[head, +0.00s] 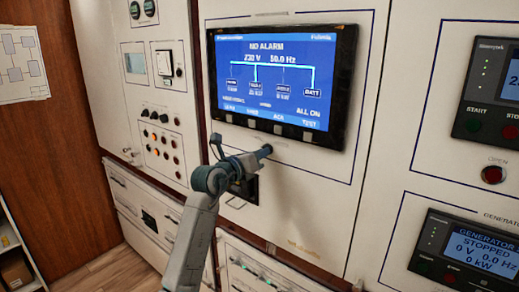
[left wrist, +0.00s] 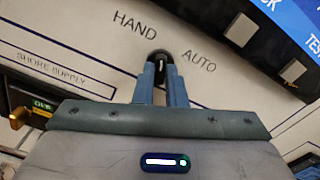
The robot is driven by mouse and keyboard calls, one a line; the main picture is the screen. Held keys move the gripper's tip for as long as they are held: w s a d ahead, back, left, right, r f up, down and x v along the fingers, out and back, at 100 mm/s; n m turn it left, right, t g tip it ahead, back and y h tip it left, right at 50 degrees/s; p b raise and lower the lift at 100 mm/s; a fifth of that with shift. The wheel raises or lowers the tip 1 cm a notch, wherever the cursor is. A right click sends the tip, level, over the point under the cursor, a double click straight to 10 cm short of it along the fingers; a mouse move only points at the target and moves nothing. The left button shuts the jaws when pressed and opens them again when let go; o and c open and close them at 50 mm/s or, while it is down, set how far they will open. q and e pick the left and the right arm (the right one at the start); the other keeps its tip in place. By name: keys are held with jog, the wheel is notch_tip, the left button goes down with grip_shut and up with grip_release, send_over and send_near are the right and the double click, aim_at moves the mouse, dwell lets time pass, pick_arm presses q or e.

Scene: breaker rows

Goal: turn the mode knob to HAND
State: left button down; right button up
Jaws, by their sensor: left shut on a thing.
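The mode knob (left wrist: 159,57) is a small black knob with a white mark, on the white panel in the left wrist view. The labels HAND (left wrist: 135,22) and AUTO (left wrist: 198,62) are printed on either side of it. The white mark appears to lie between the two labels; its exact setting is hard to tell. My left gripper (left wrist: 161,72) has its two blue fingers shut on the knob. In the head view my left gripper (head: 264,151) reaches the panel just below the screen, and the knob is hidden there. My right gripper is not in view.
The display screen (head: 281,80) reads NO ALARM and sits just above my left gripper. A dark socket-like fitting (head: 246,188) is below it. The generator controller (head: 468,252) is at the right, and rows of indicator lamps (head: 163,140) are at the left.

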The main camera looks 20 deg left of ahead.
pick_arm(q)
jog(key=shift+n+p, duration=0.7)
jog(key=shift+n, duration=0.5)
jog(key=shift+f, duration=0.1)
jog(key=c, duration=1.5)
grip_release()
jog(key=shift+s, duration=0.1)
